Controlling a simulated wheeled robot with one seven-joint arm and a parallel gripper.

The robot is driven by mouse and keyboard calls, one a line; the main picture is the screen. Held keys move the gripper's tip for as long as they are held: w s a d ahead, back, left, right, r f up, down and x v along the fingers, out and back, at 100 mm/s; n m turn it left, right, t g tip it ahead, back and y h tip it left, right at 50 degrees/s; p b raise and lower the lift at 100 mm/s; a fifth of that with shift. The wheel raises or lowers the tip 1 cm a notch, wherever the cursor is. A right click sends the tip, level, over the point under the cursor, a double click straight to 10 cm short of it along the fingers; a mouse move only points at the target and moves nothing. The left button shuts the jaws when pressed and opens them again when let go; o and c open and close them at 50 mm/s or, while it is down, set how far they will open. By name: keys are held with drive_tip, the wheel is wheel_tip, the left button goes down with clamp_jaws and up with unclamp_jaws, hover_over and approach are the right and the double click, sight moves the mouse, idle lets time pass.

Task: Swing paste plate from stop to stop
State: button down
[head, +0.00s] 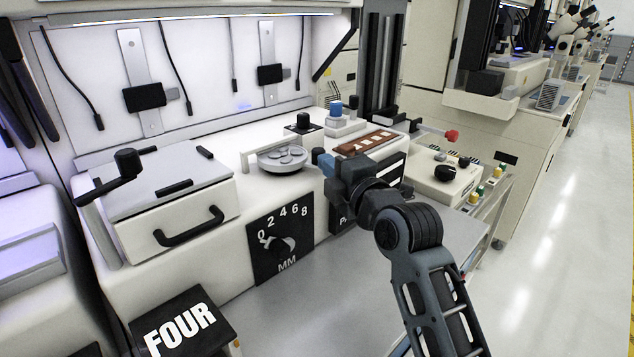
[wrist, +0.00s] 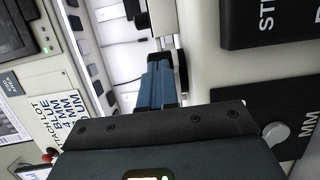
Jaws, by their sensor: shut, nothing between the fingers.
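The paste plate, which I take to be the round grey disc with several shallow wells (head: 282,159), sits on the white machine's top deck in the head view. My gripper (head: 319,158) is just right of the disc, its blue fingers pointing toward it. The fingers are shut and empty; they also show in the wrist view (wrist: 159,72). I cannot tell whether the fingertips touch the plate's rim. My arm hides part of the deck right of the disc.
A dial panel marked MM (head: 280,243) is on the front below the disc. A lidded box with a black handle (head: 165,195) stands left. A brown tray (head: 371,143) and a blue-topped knob (head: 336,108) are behind my gripper. A red knob (head: 452,136) sticks out at right.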

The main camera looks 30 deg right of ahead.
drive_tip(key=shift+w+d+b, duration=0.9)
drive_tip(key=shift+d+b, duration=0.25)
drive_tip(key=shift+b, duration=0.15)
